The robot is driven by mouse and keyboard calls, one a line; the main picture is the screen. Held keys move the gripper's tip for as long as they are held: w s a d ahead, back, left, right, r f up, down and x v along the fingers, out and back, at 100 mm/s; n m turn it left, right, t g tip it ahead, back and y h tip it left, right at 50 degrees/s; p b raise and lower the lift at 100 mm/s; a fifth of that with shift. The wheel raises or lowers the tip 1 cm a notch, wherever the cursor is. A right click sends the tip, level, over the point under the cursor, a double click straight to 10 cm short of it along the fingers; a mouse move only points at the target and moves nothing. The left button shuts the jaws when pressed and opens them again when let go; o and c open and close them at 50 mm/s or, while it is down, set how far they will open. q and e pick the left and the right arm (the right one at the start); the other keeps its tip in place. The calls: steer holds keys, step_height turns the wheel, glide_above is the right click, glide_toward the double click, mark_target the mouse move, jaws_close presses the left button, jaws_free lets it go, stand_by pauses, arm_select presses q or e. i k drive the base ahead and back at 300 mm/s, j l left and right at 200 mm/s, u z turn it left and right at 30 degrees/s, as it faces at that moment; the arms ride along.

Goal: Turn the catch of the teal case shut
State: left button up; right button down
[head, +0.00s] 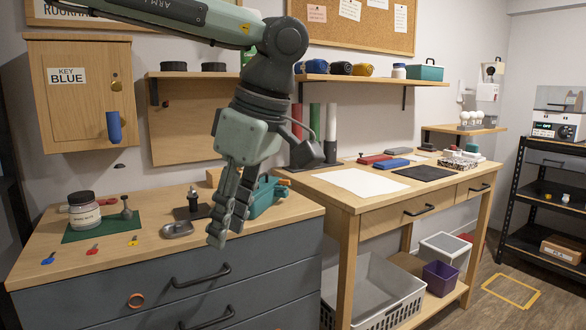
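A teal case (425,72) with a dark handle on top stands on the right end of the wall shelf. Its catch is too small to make out. A second teal object (266,197) lies on the left worktop, partly hidden behind my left gripper; I cannot tell what it is. My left gripper (228,232) points down in front of that worktop, well apart from the case on the shelf. Its fingers lie close together in this view, and I cannot tell whether they are open or shut. I see nothing held between them. My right gripper is not in view.
The left worktop (140,262) holds a jar (84,210) on a green mat, a metal dish (177,229) and small coloured pieces. The right workbench (330,187) bears a white sheet, a dark mat and coloured blocks. A key cabinet (82,92) hangs at left.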

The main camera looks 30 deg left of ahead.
mark_target(281, 181)
steer(key=i+j, duration=0.25)
steer(key=i, duration=0.25)
steer(key=i+j, duration=0.25)
steer(key=i, duration=0.2)
steer(key=i+j, duration=0.25)
steer(key=i, duration=0.25)
